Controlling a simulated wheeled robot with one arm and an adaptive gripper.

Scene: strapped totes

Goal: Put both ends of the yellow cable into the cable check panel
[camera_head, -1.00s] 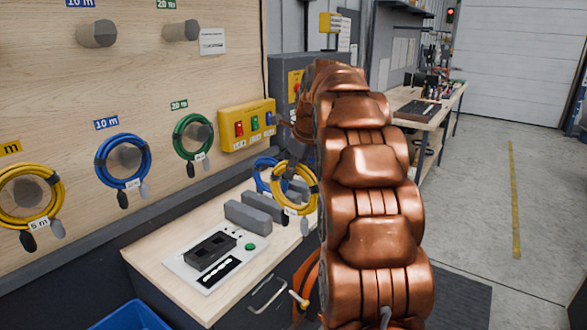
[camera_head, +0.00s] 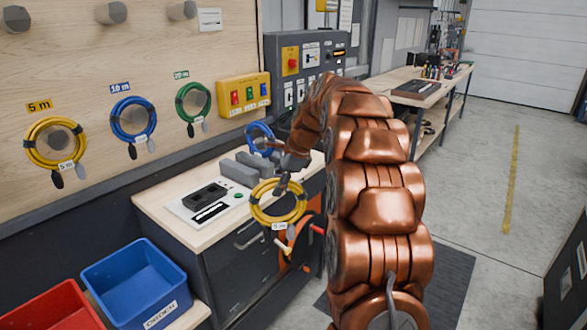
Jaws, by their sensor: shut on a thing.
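A coiled yellow cable (camera_head: 257,211) with a white tag hangs from my gripper (camera_head: 282,184), in front of the bench's front right part. My gripper is shut on the coil; its fingers are small and partly hidden by the coil and wrist. The cable's two ends are not clear to me here. The cable check panel is most likely the pale plate (camera_head: 183,213) with a black block, a white-marked slot and a green button, lying on the bench top. The held coil is to the right of this plate and apart from it.
Another yellow coil (camera_head: 32,150), a blue coil (camera_head: 118,132) and a green coil (camera_head: 180,106) hang on the wall board. Grey blocks (camera_head: 235,174) and a blue coil (camera_head: 252,138) are on the bench (camera_head: 160,226). A blue bin (camera_head: 98,270) and a red bin (camera_head: 28,318) stand at lower left.

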